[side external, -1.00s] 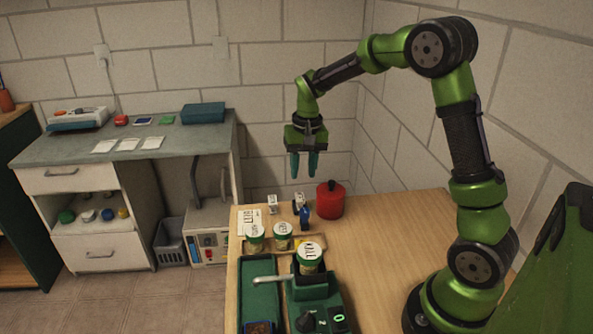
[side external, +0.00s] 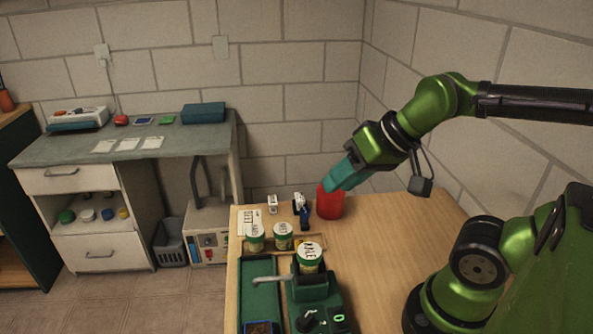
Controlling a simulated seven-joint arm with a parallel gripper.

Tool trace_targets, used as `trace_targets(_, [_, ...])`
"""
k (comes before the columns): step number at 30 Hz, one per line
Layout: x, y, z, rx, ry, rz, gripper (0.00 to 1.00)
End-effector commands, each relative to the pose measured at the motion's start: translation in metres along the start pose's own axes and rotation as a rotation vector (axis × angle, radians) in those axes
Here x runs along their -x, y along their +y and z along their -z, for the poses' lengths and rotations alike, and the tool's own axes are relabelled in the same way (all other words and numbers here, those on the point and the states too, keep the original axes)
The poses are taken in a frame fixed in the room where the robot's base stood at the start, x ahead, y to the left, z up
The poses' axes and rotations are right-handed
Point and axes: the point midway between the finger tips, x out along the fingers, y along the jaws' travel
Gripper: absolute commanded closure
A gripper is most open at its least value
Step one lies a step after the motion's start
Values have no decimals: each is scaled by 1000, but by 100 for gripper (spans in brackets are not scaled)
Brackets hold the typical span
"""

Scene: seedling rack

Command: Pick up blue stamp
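My gripper (side external: 334,186) is tilted down and to the left, above and right of the blue stamp.
A small white item (side external: 272,204) is to the left. Several lidded cups (side external: 282,236) and a green machine (side external: 310,287) are nearer the camera. The table's right part (side external: 400,226) is clear.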

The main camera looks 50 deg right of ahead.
Motion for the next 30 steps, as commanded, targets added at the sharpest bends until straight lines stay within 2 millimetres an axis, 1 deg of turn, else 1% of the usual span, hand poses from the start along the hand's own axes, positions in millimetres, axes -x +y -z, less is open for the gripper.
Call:
trace_targets(9, [0, 0, 0, -1, -1, -1, 65])
trace_targets(11, [0, 0, 0, -1, -1, -1, 56])
trace_targets(12, [0, 0, 0, -1, -1, -1, 54])
trace_targets(20, [-1, 1, 0, -3, -6, -4, 54])
trace_targets(23, [-11, 5, 0, -17, -43, -22, 54])
trace_targets(25, [-20, 8, 6, -31, -79, -43, 54])
trace_targets(29, [-43, 17, 29, -34, -175, -106, 54])
trace_targets(30, [-51, 21, 38, -24, -209, -127, 54])
